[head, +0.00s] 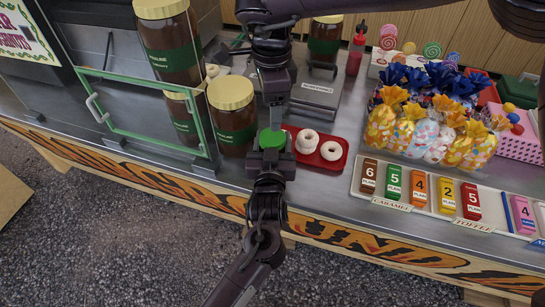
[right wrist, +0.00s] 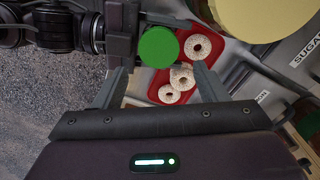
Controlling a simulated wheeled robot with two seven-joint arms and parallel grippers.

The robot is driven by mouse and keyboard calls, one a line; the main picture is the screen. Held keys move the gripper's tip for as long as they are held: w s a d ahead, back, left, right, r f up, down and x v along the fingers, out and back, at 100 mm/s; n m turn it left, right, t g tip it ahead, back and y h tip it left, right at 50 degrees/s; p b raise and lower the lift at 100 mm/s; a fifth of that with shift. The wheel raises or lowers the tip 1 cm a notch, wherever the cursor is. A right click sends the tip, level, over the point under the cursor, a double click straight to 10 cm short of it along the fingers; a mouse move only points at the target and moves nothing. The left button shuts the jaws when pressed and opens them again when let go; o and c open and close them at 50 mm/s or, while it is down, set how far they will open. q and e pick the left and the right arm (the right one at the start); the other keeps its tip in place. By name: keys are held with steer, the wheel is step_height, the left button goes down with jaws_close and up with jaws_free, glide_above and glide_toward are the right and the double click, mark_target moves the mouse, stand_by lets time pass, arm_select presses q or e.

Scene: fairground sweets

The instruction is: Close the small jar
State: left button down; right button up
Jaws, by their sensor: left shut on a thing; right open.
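A round green lid (head: 272,139) shows in the head view at the tip of my left gripper (head: 271,150), which reaches up from the bottom and is shut on the small jar under it. The jar's body is mostly hidden by the lid and jaws, so I cannot tell how the lid sits. My right gripper (head: 273,115) comes down from the top, just behind the lid. In the right wrist view its two open fingers (right wrist: 162,85) stand apart with nothing between them. The green lid (right wrist: 158,47) is beyond their tips, beside my left gripper (right wrist: 122,40).
A red tray (head: 338,165) with several white-iced doughnuts lies right of the lid. Large jars with cream lids (head: 230,92) and a glass case (head: 145,115) stand left. Wrapped sweets (head: 425,130) and a rack of labelled bars (head: 395,205) are at right.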

mark_target(272, 136)
steer(key=n, duration=0.7)
steer(key=shift+d+n, duration=0.1)
steer(key=shift+n, duration=0.3)
steer(key=shift+f, duration=4)
steer(key=c, duration=0.7)
steer(key=o, duration=0.9)
steer(key=shift+r, duration=0.1)
